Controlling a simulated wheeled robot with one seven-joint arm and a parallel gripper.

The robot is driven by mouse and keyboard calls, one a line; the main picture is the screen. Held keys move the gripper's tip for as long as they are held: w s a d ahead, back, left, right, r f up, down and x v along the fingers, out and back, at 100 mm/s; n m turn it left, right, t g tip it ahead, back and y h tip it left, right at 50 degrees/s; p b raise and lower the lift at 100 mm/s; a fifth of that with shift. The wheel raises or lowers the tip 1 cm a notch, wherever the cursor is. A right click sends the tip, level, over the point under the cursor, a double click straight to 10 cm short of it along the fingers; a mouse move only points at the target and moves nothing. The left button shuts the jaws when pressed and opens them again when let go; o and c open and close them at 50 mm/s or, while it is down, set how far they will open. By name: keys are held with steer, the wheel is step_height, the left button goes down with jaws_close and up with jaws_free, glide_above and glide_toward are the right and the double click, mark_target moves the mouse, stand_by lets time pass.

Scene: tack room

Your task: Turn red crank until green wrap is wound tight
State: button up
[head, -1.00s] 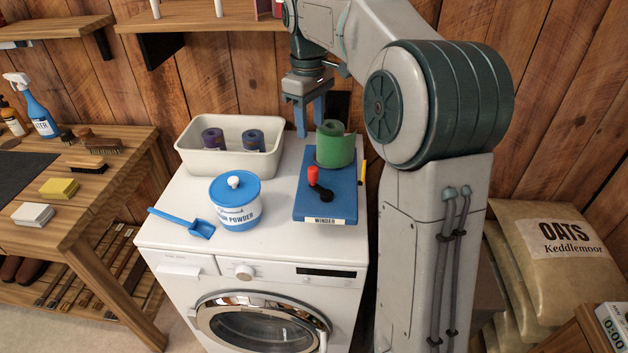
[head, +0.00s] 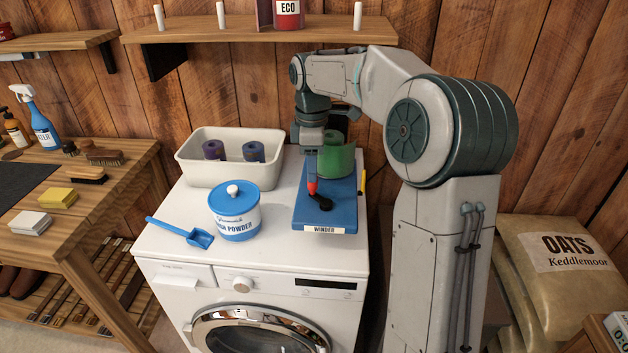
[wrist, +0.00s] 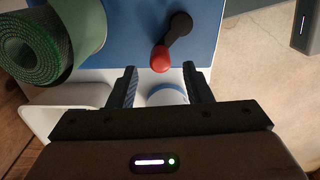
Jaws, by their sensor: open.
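The winder is a blue board (head: 340,214) on top of the washing machine, labelled WINDER. A roll of green wrap (head: 340,160) stands on its back part; in the wrist view the roll (wrist: 45,45) is at the upper left, its coiled end showing. The black crank arm (wrist: 179,36) carries a red knob (wrist: 161,59), which also shows in the head view (head: 312,187). My gripper (head: 312,176) is above the knob, its fingers pointing down. In the wrist view the fingers (wrist: 163,76) are apart, with the knob just past their tips, between their lines. Contact cannot be told.
A blue-and-white powder tub (head: 236,216) and a blue scoop (head: 186,232) are left of the winder. Behind them a cream bin (head: 185,168) holds two dark rolls. A yellow pencil-like item (head: 363,181) is at the board's right edge. A shelf (head: 260,33) hangs above.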

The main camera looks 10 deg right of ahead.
steer(key=shift+f, duration=2.25)
steer(key=shift+s, duration=0.1)
steer(key=shift+c, duration=0.4)
